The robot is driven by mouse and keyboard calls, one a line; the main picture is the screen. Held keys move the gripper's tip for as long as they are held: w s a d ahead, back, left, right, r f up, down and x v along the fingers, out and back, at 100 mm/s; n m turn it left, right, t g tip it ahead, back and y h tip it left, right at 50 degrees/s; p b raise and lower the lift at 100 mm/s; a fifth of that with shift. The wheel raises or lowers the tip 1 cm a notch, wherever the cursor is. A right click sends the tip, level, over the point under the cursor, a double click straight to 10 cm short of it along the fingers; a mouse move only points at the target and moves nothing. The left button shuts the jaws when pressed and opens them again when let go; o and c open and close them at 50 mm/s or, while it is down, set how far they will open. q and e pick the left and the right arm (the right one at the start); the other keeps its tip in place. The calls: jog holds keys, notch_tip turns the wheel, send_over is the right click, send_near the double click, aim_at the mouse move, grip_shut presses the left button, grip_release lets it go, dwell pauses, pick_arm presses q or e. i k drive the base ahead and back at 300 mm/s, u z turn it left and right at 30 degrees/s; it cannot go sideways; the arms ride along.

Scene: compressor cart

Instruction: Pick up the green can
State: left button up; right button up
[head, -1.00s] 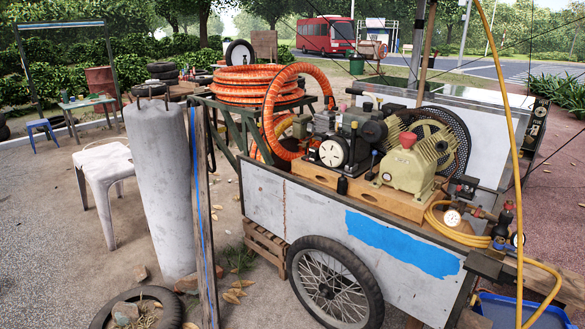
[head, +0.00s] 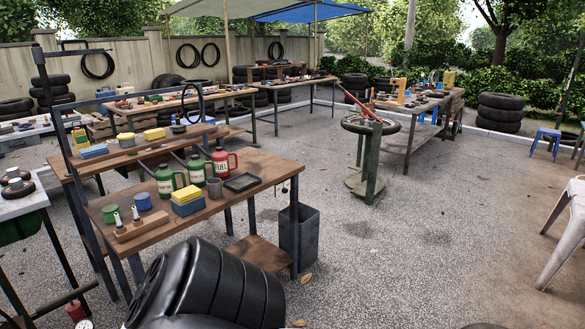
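A green can (head: 166,181) with a handle and a pale label stands upright on the near wooden workbench (head: 262,172). A second green can (head: 197,169) with a handle stands just right of and behind it. A red can (head: 222,162) marked FUEL stands to the right of that one. A small green tin (head: 110,213) sits at the bench's left end. Neither of my grippers is in view.
A blue and yellow block (head: 187,203), a grey cup (head: 215,188) and a black tray (head: 242,182) crowd the cans. A grey bin (head: 299,236) stands at the bench's right end. A large black ribbed shape fills the bottom foreground.

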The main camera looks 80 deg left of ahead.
aim_at(166, 180)
jog(key=u, duration=3.1)
jog(key=i, duration=1.1)
jog(key=u, duration=0.3)
